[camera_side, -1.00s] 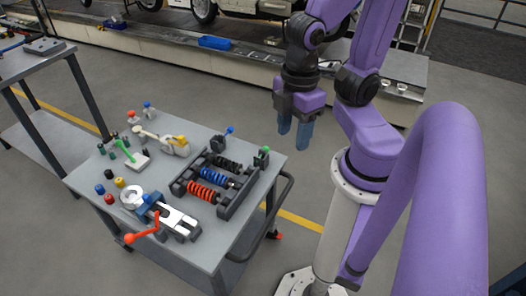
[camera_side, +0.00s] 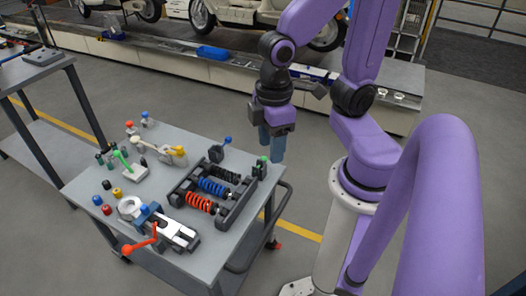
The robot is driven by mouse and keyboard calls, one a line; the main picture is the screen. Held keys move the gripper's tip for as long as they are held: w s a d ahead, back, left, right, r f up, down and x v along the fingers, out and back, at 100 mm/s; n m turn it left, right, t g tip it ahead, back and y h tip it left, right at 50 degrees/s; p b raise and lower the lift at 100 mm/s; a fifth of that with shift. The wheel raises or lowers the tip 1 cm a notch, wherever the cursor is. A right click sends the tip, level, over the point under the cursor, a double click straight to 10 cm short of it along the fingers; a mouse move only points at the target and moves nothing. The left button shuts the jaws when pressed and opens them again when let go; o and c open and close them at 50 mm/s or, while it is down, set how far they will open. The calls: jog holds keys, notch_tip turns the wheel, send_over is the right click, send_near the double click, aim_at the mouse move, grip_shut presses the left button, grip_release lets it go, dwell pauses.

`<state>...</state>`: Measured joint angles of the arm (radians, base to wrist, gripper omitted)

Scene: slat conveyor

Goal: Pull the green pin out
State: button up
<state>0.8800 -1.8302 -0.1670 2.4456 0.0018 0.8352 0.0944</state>
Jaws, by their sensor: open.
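A small green-topped pin (camera_side: 263,160) stands upright in a dark block at the back right corner of the grey cart top, beside the spring rack. A longer green piece (camera_side: 121,158) leans on a white block (camera_side: 131,171) at the left of the cart. I cannot tell from its shape whether that one is a pin. My gripper (camera_side: 271,151) points down, open and empty, its two blue fingers just behind and right of the green-topped pin. I cannot tell whether they touch it.
The dark rack (camera_side: 226,213) holds black, blue and red springs. A blue-knobbed block (camera_side: 217,153) stands near the pin. A clamp with a red handle (camera_side: 139,246) lies at the front. Small coloured parts crowd the left. The conveyor (camera_side: 175,59) runs behind.

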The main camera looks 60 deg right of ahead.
jog(key=w+d+f+m, duration=0.5)
jog(key=w+f+m, duration=0.2)
jog(key=w, duration=0.3)
jog(key=w+d+f+m, duration=0.6)
jog(key=w+f+m, duration=0.15)
jog(key=w, duration=0.25)
jog(key=m, duration=1.3)
send_over(264, 157)
jog(key=f, duration=1.7)
jog(key=shift+w+f, duration=0.2)
jog(key=shift+f, duration=0.15)
jog(key=shift+s+f, duration=0.15)
jog(key=shift+f, duration=3.25)
